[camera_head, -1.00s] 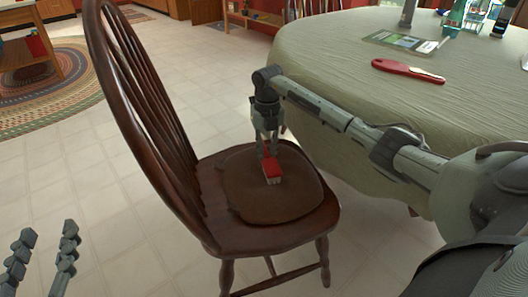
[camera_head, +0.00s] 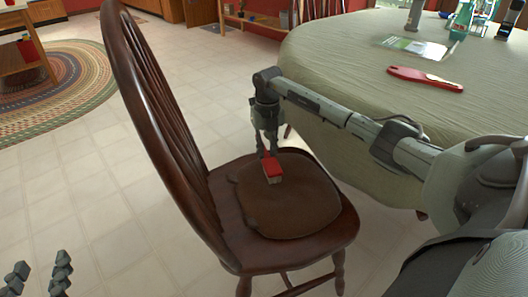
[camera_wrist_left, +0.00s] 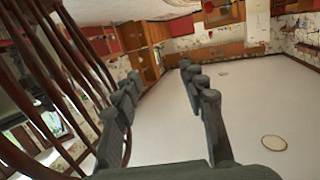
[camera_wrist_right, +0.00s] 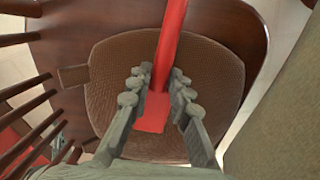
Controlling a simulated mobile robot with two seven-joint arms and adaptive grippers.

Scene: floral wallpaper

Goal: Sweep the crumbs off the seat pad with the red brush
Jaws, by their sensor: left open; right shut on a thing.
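The brown seat pad (camera_head: 300,208) lies on the seat of a dark wooden chair (camera_head: 228,218). My right gripper (camera_head: 268,153) points down over the pad's back-left part, shut on the red brush (camera_head: 273,168). The brush's pale bristles are at or very near the pad; contact is not clear. In the right wrist view the red brush (camera_wrist_right: 171,45) runs between the fingers, with the pad (camera_wrist_right: 217,90) beneath. I cannot make out crumbs. My left gripper (camera_head: 40,280) is open and empty, low at the left and apart from the chair.
The chair's tall spindle back (camera_head: 165,115) rises left of my right gripper. Tiled floor (camera_head: 80,190) is open at left.

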